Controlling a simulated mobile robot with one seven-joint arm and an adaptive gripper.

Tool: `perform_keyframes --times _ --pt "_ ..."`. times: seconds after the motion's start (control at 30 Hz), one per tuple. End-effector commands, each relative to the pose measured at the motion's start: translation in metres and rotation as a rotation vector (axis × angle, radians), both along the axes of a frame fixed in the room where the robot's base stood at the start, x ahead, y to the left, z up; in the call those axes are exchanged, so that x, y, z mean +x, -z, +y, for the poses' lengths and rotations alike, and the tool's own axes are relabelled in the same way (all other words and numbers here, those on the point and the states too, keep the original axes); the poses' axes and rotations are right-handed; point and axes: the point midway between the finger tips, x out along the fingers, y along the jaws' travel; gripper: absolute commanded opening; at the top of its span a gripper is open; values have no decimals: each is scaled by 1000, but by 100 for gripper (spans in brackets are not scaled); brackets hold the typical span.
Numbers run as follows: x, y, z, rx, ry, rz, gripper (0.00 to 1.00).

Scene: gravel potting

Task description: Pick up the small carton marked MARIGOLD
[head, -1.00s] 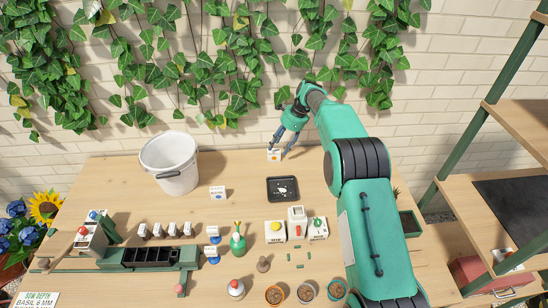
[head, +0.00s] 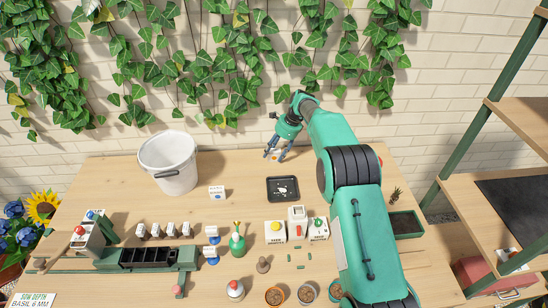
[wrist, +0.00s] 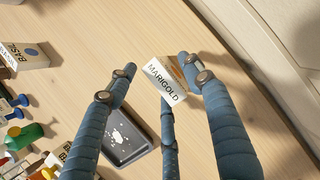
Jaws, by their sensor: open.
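A black tray with white bits (head: 283,198) lies in front of the carton. Another small carton (head: 217,192) and a white bucket (head: 182,185) stand to the left. The brick wall (head: 240,138) is close behind.

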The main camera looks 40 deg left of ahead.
Motion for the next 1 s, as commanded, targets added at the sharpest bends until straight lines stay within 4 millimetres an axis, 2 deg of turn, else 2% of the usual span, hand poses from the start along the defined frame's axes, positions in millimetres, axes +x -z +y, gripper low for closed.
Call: perform_keyframes --times 0.53,0.57,0.7,0.8,1.0 --pt "0 0 0 1 0 -1 51" --pt "0 0 0 1 0 -1 47" --pt "0 0 0 1 0 -1 19" --pt "0 0 0 1 0 -1 2" --pt "0 0 0 1 0 -1 2"
